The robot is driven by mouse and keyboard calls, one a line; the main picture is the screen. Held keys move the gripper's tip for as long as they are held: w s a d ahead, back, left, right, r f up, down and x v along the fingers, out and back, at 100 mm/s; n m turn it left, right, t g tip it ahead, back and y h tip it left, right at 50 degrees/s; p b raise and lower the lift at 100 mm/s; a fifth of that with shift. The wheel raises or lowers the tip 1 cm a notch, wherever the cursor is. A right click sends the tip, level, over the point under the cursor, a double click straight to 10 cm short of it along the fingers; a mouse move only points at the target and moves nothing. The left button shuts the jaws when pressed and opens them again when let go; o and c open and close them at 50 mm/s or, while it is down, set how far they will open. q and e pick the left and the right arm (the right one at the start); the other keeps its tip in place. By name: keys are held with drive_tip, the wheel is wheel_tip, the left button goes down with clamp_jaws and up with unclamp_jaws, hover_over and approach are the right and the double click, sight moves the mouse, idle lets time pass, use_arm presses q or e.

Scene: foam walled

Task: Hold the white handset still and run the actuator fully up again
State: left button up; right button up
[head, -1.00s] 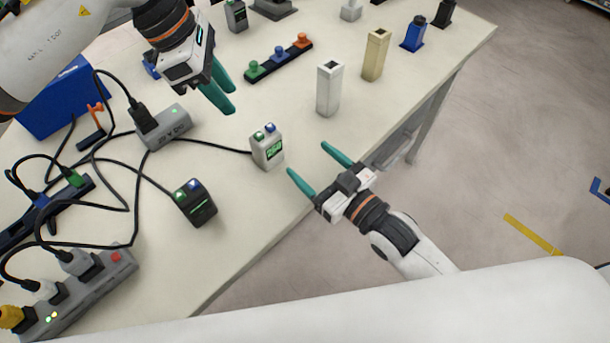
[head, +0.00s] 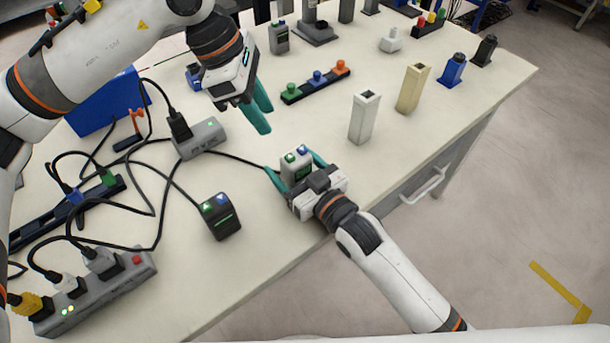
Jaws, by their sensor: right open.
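The white handset (head: 297,168) stands upright near the table's front edge, with a green and a blue button on top. My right gripper (head: 292,166) is open, with one teal finger on each side of the handset; I cannot tell whether they touch it. Its palm hides the handset's lower front. My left gripper (head: 269,121) hangs above the table, behind and left of the handset, its teal fingers apart and empty. A white square post (head: 363,120) and a beige one (head: 410,90) stand to the right; I cannot tell which thing is the actuator.
A black handset (head: 220,217) with similar buttons lies to the left. A grey box (head: 201,138), a power strip (head: 98,291) and loose black cables fill the left side. A three-button bar (head: 316,83) lies behind. A blue block (head: 452,71) stands at the far right.

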drive_tip(key=shift+w+a, duration=0.2)
drive_tip(key=shift+w, duration=0.05)
drive_tip(key=c, duration=1.1)
use_arm(q)
clamp_jaws()
use_arm(e)
drive_tip(key=shift+c, duration=0.2)
idle(0.7)
